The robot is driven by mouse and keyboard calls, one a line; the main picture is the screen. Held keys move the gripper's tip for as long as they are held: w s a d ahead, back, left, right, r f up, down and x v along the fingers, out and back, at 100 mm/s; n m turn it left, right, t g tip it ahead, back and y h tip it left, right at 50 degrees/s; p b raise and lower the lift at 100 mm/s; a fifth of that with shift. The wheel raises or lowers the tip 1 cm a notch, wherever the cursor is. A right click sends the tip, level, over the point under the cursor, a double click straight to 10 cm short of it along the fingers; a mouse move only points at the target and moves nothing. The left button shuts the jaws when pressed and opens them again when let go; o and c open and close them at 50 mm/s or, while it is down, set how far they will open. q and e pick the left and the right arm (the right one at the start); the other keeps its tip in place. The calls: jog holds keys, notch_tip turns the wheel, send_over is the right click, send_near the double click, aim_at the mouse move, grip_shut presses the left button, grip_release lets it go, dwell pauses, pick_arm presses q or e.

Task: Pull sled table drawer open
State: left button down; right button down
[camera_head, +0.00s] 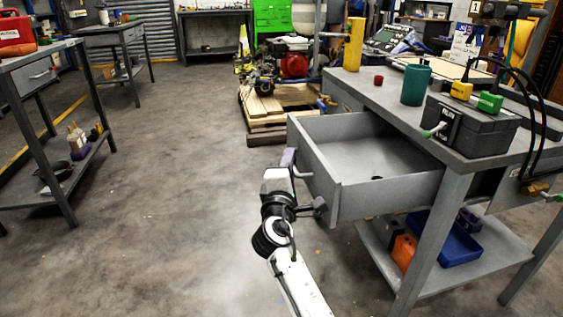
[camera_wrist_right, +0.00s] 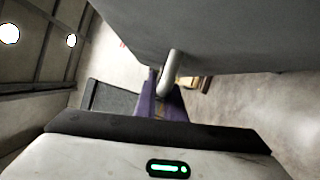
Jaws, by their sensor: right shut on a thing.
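The sled table (camera_head: 458,163) stands at the right, a grey metal table. My right gripper (camera_head: 290,160) is at the drawer's front face, shut on the drawer handle. In the right wrist view the grey bar handle (camera_wrist_right: 169,72) runs down to the purple fingers (camera_wrist_right: 163,104), below the drawer front (camera_wrist_right: 225,35). The fingertips are partly hidden there. My left gripper is not in view.
On the tabletop are a black case (camera_head: 470,124), a teal cup (camera_head: 415,85), a yellow cylinder (camera_head: 353,45) and a small red cup (camera_head: 378,80). A blue bin (camera_head: 452,240) is on the lower shelf. A pallet (camera_head: 268,108) with an engine is behind.

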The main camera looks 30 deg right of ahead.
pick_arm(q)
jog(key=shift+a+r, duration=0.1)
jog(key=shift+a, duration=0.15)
pick_arm(e)
jog(key=shift+w+a+r, duration=0.1)
jog(key=shift+w+a, duration=0.1)
jog(key=shift+a, duration=0.3)
jog(key=c, duration=1.8)
grip_release()
jog(key=shift+c, duration=0.2)
